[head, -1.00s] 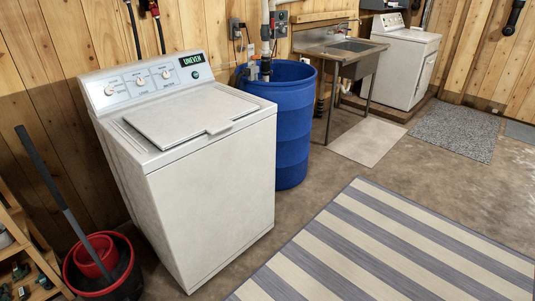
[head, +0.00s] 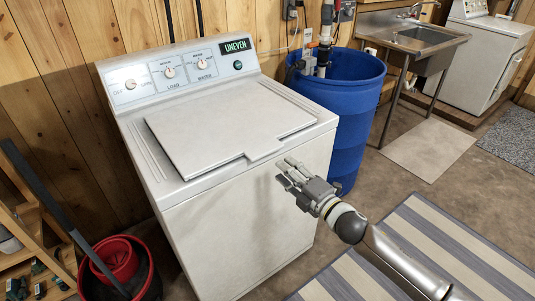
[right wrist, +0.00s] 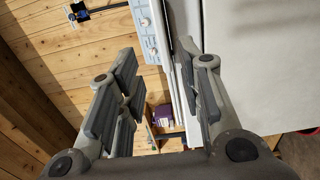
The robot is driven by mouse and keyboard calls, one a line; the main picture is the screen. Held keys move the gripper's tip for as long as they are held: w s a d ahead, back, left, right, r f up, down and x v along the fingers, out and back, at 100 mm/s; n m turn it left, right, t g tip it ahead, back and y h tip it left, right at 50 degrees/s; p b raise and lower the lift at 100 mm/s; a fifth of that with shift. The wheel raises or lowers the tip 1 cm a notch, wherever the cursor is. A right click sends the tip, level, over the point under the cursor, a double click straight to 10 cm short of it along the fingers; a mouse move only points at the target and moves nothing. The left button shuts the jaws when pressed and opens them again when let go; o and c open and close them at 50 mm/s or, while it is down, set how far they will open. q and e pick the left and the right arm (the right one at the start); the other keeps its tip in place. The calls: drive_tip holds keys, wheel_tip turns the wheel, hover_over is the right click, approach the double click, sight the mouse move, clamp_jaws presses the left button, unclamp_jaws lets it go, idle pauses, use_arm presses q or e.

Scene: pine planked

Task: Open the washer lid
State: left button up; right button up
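The white washer (head: 245,225) stands at centre left in the head view, with its lid (head: 225,125) lying shut and flat on top. The lid has a small handle tab (head: 265,151) at its front edge. My right gripper (head: 284,174) is just in front of the washer's upper front, a little below and right of the tab. In the right wrist view its fingers (right wrist: 160,95) are apart with nothing held between them. The washer's pale front (right wrist: 262,60) fills the upper right there, and its control panel (right wrist: 150,32) shows at the top. My left gripper is out of view.
A blue barrel (head: 350,120) stands right of the washer. A red bucket (head: 112,262) and a wooden shelf (head: 35,235) are at lower left. A striped rug (head: 430,240) covers the floor at right. A metal sink (head: 425,38) stands at the back.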

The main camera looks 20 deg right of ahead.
sight(268, 154)
drive_tip(key=p+x, duration=0.1)
drive_tip(key=x, duration=0.7)
drive_tip(key=shift+w+f, duration=0.1)
drive_tip(key=shift+w, duration=0.15)
drive_tip(key=shift+w+a, duration=0.25)
drive_tip(key=shift+w, duration=0.4)
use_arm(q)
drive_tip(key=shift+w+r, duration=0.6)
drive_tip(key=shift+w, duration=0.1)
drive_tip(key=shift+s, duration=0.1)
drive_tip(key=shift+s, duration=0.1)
use_arm(e)
drive_tip(key=shift+f, duration=0.1)
clamp_jaws()
